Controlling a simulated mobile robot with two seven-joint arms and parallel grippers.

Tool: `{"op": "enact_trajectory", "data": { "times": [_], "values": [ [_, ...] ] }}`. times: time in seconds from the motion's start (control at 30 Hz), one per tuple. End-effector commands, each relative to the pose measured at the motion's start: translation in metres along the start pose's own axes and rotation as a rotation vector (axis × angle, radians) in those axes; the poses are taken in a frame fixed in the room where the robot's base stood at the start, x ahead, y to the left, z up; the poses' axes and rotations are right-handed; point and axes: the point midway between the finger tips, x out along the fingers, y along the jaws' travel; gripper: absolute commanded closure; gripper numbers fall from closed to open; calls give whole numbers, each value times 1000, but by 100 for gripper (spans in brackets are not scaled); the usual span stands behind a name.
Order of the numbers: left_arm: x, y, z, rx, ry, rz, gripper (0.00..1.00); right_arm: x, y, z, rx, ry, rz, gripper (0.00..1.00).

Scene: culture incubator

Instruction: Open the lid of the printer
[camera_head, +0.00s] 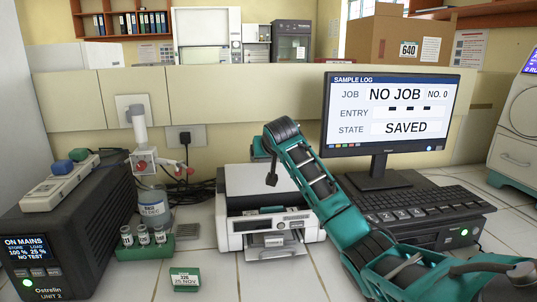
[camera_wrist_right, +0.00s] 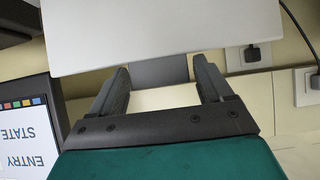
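The white printer (camera_head: 268,222) stands on the bench near the middle of the head view. Its flat lid (camera_head: 243,180) looks shut, and a front tray (camera_head: 275,243) sticks out. My right arm reaches over the printer from the lower right. In the right wrist view the right gripper (camera_wrist_right: 163,82) is open, fingers apart, by the edge of the white lid (camera_wrist_right: 160,30). A grey tab (camera_wrist_right: 159,71) at that edge shows between the fingers; contact cannot be told. My left gripper is not in view.
A monitor (camera_head: 390,110) and keyboard (camera_head: 425,205) stand right of the printer. A vial rack (camera_head: 148,250), a labelled bottle (camera_head: 154,205) and a black power unit (camera_head: 80,230) stand to the left. A low partition (camera_head: 85,98) runs behind. A small green-labelled block (camera_head: 185,280) lies in front.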

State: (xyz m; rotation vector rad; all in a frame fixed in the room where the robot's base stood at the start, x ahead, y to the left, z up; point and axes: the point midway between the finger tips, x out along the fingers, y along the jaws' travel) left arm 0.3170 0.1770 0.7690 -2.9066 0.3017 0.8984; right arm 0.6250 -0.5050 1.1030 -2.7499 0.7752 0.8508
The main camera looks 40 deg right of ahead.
Motion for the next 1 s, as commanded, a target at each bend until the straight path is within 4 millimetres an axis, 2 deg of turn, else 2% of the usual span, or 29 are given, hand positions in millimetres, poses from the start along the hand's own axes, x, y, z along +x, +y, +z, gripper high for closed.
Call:
{"op": "enact_trajectory", "data": {
  "times": [0.1, 0.47, 0.63, 1.0],
  "values": [
    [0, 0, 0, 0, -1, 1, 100, 0, 0, -1, 0, 3, 0, 11],
    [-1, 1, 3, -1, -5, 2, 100, -8, 0, -2, 0, 6, 0, 11],
    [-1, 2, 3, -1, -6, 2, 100, -31, 0, -2, 0, 8, 0, 11],
    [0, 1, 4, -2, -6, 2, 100, -102, 0, -2, 0, 7, 0, 11]
  ]
}}
